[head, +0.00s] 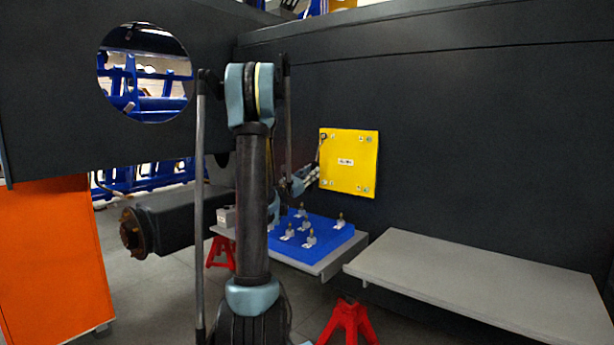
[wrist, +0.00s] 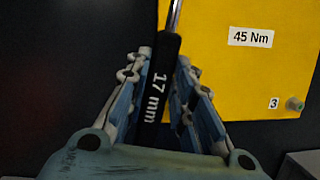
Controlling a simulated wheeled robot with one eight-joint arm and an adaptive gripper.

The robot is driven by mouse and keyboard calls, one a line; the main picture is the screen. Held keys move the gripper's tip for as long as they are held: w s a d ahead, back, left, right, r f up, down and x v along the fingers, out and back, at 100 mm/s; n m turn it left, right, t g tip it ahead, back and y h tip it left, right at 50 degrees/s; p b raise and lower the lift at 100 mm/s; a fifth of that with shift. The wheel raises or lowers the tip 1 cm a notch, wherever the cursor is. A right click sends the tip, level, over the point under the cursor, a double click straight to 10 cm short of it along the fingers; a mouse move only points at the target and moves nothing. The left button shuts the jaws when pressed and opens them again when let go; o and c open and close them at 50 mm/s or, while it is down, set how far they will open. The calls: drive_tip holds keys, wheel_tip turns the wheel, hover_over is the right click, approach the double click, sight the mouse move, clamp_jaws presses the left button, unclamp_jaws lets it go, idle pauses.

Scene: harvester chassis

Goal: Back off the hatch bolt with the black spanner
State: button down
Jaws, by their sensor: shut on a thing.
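The yellow hatch (head: 348,175) is on the dark chassis wall, with small bolts near its corners; it fills the upper right of the wrist view (wrist: 245,75). My gripper (head: 314,172) is at the hatch's left edge. In the wrist view my gripper (wrist: 162,68) is shut on the black spanner (wrist: 161,85), whose handle reads "17 mm". Its metal shank runs up out of that view. In the head view the spanner points up toward the top-left bolt (head: 323,136); whether its end sits on the bolt is too small to tell. A bolt marked 3 (wrist: 295,104) shows at lower right.
A bare grey shelf (head: 490,285) stands to the right. Red stands (head: 347,322) and an orange cabinet (head: 50,260) are lower down and left.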

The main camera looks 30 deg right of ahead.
drive_tip(key=shift+s+d+f+n, duration=0.1)
drive_tip(key=shift+s+d+n, duration=0.2)
drive_tip(key=shift+s+n, duration=0.4)
drive_tip(key=shift+s+d+n+t+y, duration=0.15)
drive_tip(key=shift+s+d+n+t, duration=0.25)
drive_tip(key=shift+s+n, duration=0.3)
drive_tip(key=shift+s+d+n+t+y, duration=0.2)
drive_tip(key=shift+s+n+t, duration=0.35)
drive_tip(key=shift+n, duration=0.25)
drive_tip(key=shift+s, duration=0.15)
drive_tip(key=shift+s, duration=0.1)
